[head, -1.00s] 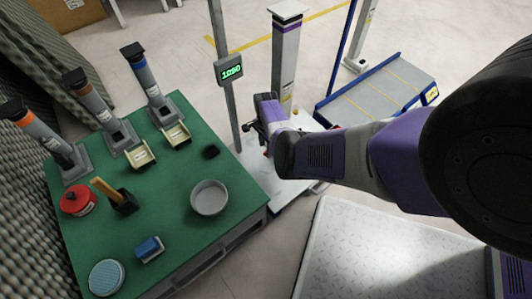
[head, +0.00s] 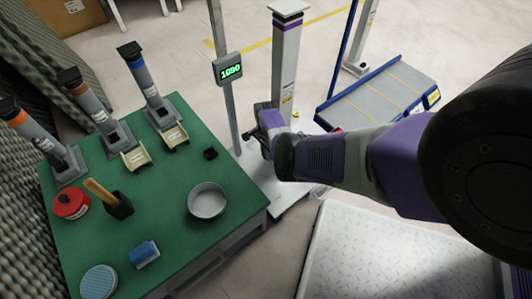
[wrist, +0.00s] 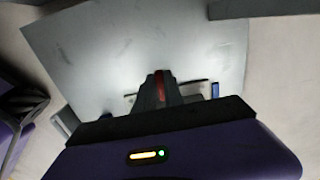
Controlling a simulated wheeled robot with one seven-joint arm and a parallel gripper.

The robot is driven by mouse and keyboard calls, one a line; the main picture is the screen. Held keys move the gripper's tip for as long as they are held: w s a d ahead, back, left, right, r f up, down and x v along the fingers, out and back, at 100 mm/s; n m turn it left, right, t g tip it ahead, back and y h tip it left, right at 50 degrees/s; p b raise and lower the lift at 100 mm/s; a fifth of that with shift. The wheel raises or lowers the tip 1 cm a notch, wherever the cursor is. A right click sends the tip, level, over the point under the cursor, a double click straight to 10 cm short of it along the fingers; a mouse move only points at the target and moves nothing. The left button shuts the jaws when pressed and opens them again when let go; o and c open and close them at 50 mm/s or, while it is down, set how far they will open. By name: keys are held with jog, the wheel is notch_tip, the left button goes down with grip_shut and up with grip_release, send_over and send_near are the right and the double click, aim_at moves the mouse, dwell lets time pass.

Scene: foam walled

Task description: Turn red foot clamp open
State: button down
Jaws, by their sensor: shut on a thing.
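The red foot clamp shows as a narrow red strip (wrist: 160,85) between my dark fingers in the wrist view. My gripper (wrist: 158,92) is shut on it, low over a pale grey plate (wrist: 110,50). In the head view my gripper (head: 252,138) is just right of the display pole, above the light floor plate (head: 290,200). The clamp's base and pivot are hidden by my fingers, and the clamp cannot be made out in the head view.
The thin pole with a green display (head: 229,69) and a thick white post (head: 286,60) stand close to my gripper. A blue-edged ramp (head: 380,98) is at right. The green table (head: 170,225) with tubes, pan and tins fills the left.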

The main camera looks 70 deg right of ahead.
jog(key=shift+n, duration=0.4)
jog(key=n, duration=0.6)
jog(key=shift+s, duration=0.35)
jog(key=n, duration=0.4)
jog(key=shift+s+n, duration=0.2)
jog(key=shift+n, duration=0.1)
jog(key=shift+s+d+n, duration=0.1)
jog(key=shift+s+n, duration=0.05)
jog(key=shift+n, duration=1.55)
jog(key=c, duration=1.4)
grip_release()
jog(key=shift+c, duration=0.2)
jog(key=shift+r, duration=0.1)
